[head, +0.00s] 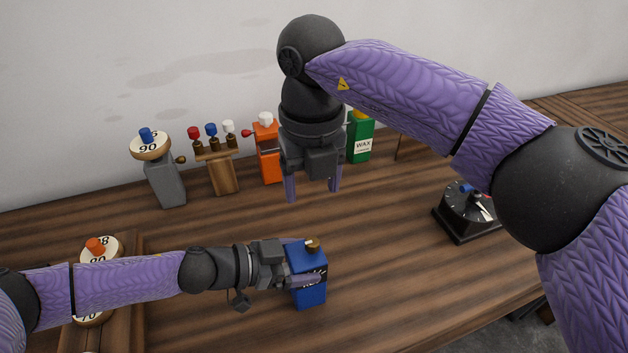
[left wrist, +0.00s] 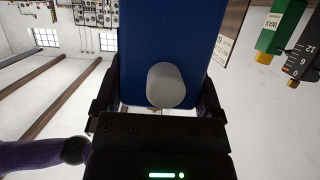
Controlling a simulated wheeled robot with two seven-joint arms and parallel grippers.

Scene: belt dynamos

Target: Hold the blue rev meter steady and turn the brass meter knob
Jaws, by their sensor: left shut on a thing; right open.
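The blue rev meter (head: 311,292) stands upright on the wooden table, in front of my left arm. The brass meter knob (head: 313,244) is on its top. My left gripper (head: 306,264) is shut on the meter's body from the left. In the left wrist view the blue meter (left wrist: 163,35) fills the space between the fingers, with a pale grey oval (left wrist: 166,86) on its near face. My right gripper (head: 313,188) is open and empty, fingers pointing down, above and behind the knob and apart from it.
At the back stand a grey device with a dial (head: 166,184), a wooden rack of small knobs (head: 221,176), an orange device (head: 267,155) and a green wax box (head: 360,138). A black dial box (head: 466,215) is at right. A wooden tray with dials (head: 135,310) lies at left.

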